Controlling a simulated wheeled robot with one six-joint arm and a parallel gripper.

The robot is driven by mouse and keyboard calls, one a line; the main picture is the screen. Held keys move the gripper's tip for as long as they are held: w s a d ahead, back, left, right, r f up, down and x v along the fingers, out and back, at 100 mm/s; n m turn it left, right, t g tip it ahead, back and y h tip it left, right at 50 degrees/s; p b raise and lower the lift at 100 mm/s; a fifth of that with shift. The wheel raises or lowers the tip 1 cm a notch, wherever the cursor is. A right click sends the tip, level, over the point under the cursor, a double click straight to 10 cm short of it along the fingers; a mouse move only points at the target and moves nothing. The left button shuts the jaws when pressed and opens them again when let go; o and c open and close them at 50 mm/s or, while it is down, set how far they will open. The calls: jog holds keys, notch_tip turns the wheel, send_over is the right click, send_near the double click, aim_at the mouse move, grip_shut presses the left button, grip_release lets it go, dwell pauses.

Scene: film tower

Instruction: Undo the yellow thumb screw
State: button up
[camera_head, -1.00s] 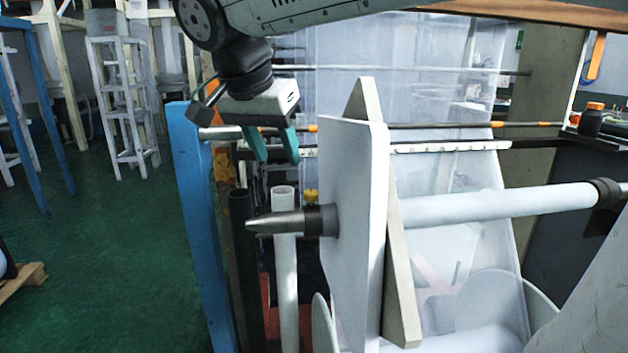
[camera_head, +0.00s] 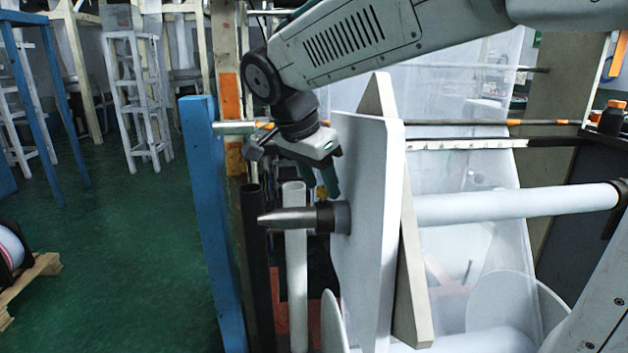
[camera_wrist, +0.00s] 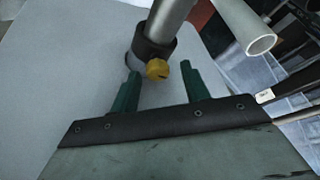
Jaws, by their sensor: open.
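The yellow thumb screw (camera_wrist: 157,69) sits on the side of a dark collar (camera_wrist: 151,46) around a grey metal shaft (camera_wrist: 171,14) in the wrist view. My gripper (camera_head: 322,196) is above the collar, pointing down. In the wrist view my gripper's green fingers (camera_wrist: 158,80) are open, with the screw between and just beyond their tips. I cannot tell whether they touch it.
A white upright panel (camera_head: 372,215) stands right beside the collar. A white tube (camera_head: 296,270), a black post (camera_head: 257,270) and a blue post (camera_head: 212,230) stand to the left. A horizontal rod (camera_head: 470,123) runs behind.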

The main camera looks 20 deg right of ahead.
jog(key=c, duration=1)
jog(key=shift+s+r+n+t+y, duration=0.1)
jog(key=shift+n+t+y, duration=0.25)
jog(key=shift+n, duration=0.85)
jog(key=shift+r+n+t+y, duration=0.15)
jog(key=shift+n+t, duration=0.3)
jog(key=shift+n, duration=0.75)
jog(key=shift+f, duration=0.1)
jog(key=o, duration=1)
jog(key=shift+f, duration=0.1)
jog(key=v, duration=0.7)
jog(key=shift+r, duration=0.35)
